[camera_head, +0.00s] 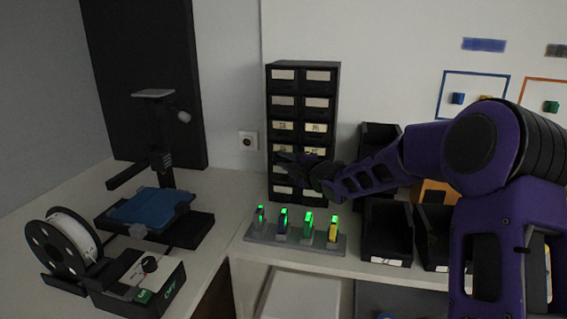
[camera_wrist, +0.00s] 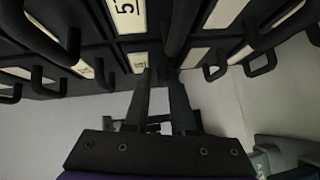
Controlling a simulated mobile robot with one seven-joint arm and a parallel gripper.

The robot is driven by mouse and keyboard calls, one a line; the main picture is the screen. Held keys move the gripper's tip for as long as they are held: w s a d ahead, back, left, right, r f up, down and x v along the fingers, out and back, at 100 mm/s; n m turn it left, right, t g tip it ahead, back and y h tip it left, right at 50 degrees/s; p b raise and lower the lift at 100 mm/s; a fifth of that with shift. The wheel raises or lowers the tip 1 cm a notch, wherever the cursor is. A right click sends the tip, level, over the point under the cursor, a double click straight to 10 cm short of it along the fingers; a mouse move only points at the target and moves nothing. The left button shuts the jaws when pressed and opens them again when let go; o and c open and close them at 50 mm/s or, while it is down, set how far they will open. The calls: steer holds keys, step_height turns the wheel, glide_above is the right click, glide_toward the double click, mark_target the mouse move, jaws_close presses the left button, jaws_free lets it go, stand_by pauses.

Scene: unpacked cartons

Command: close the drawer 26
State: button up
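The black drawer cabinet (camera_head: 304,68) stands against the wall in the head view, with two columns of drawers and pale labels. A third-row left label (camera_head: 283,126) may read 26, but it is too small to be sure. My gripper (camera_head: 286,160) is in front of the lower-middle drawers and hides parts of them. In the wrist view the cabinet's drawer fronts (camera_wrist: 100,25) fill the top, with black loop handles and tilted labels. My gripper's two fingers (camera_wrist: 162,76) point at them with a narrow, apparently empty gap. I cannot tell whether they touch, or which drawer sticks out.
A grey rack (camera_head: 268,237) with several green-lit items stands before the cabinet. Black bins (camera_head: 388,230) stand right of it, below my arm. A 3D printer (camera_head: 150,205) and a filament spool (camera_head: 62,245) stand at the left. The bench (camera_head: 225,185) left of the cabinet is clear.

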steer(key=shift+o, duration=1.2)
steer(key=shift+f, duration=0.1)
steer(key=shift+s+d, duration=0.1)
steer(key=v, duration=1.7)
steer(key=shift+p, duration=0.45)
